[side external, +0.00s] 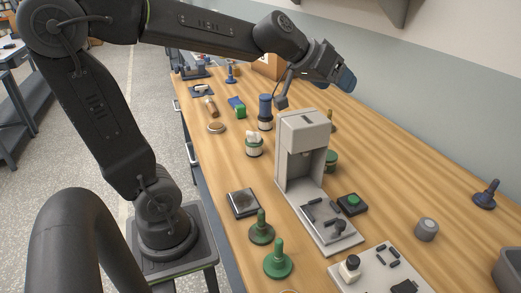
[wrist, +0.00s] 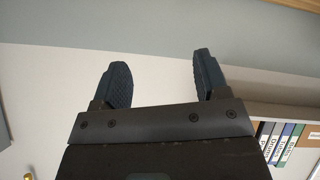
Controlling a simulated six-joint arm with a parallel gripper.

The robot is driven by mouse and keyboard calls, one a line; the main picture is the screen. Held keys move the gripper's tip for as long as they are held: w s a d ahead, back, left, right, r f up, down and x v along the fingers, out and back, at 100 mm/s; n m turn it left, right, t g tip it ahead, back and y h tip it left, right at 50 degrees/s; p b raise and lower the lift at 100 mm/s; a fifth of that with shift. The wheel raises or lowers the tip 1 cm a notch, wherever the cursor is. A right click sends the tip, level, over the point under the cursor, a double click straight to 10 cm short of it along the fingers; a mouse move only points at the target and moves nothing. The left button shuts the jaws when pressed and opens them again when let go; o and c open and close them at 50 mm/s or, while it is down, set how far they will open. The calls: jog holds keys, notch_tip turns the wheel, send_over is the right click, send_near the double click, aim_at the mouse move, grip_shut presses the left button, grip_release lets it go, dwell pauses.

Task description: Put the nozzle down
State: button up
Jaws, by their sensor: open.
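My gripper (side external: 345,79) is raised above the back part of the wooden bench (side external: 400,160), at the upper right end of my arm. In the wrist view my gripper (wrist: 162,75) has its two dark ribbed fingers apart with nothing between them. The wrist view faces a wall and a shelf, not the bench top. I cannot tell which of the small objects on the bench is the nozzle; none is in my gripper.
A grey press-like machine (side external: 303,130) stands mid-bench below my gripper. Near it are a dark blue cylinder (side external: 265,111), green-handled pieces (side external: 278,262) and a square plate (side external: 242,203). A grey cylinder (side external: 426,229) stands right, with clear wood around it. Binders (wrist: 283,143) fill a shelf.

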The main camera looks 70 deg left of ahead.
jog(key=s+d+f+m+g, duration=0.1)
jog(key=s+d+f+g, duration=0.1)
jog(key=s, duration=0.7)
jog(key=s+d+f+m+g, duration=0.1)
jog(key=s+d+f, duration=0.3)
jog(key=s, duration=0.6)
notch_tip(320, 180, down, 3)
jog(key=shift+s+d+r+m+g+y, duration=0.15)
jog(key=shift+d+m+g+y, duration=0.25)
jog(key=shift+g, duration=0.5)
